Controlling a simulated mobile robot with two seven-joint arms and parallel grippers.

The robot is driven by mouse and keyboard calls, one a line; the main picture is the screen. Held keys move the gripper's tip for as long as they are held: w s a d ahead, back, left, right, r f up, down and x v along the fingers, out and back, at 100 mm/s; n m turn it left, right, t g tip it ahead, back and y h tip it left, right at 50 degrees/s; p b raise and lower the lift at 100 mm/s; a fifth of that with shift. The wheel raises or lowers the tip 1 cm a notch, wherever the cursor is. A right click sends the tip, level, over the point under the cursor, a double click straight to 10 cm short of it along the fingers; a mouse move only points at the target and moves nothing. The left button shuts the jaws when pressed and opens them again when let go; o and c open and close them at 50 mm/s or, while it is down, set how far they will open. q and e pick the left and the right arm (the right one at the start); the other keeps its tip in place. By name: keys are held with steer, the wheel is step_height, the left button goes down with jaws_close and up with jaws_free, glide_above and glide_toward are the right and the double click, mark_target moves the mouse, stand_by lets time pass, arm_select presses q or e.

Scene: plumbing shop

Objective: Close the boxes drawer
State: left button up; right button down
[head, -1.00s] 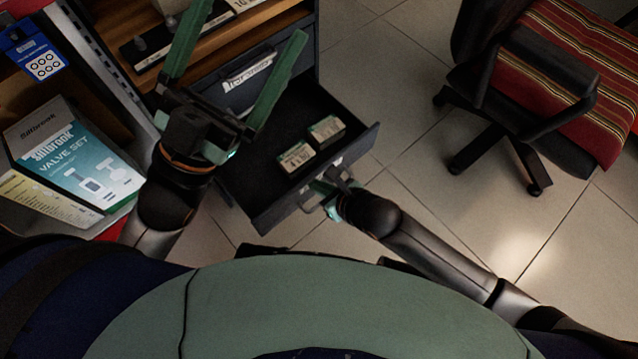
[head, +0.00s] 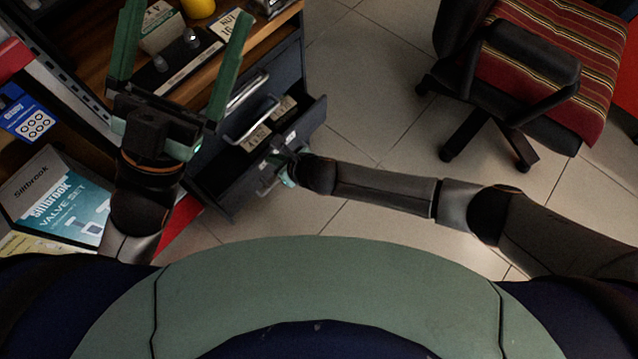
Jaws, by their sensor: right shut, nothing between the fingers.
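The boxes drawer (head: 222,196) is the low, dark drawer of the cabinet. It stands partly open, with small boxes (head: 258,137) inside near its front panel. My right gripper (head: 277,165) is at the outer side of the front panel, by the drawer's handle (head: 268,186). Its fingers are shut with nothing between them; their exact contact with the panel is hard to see. My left gripper (head: 184,20) is open and empty, its two long green fingers spread in front of the cabinet top. It hides part of the cabinet.
Higher drawers of the cabinet with metal handles (head: 247,92) look closed. A striped office chair (head: 545,60) stands at the right. A shelf at the left holds a valve set box (head: 65,205). Tiled floor (head: 370,90) between cabinet and chair is clear.

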steer(key=shift+w+a+b, duration=0.4)
steer(key=shift+w+a, duration=0.4)
steer(key=shift+a, duration=0.2)
steer(key=shift+w+a+b, duration=0.35)
steer(key=shift+w+a, duration=0.4)
steer(key=shift+a, duration=0.25)
steer(key=shift+d, duration=0.1)
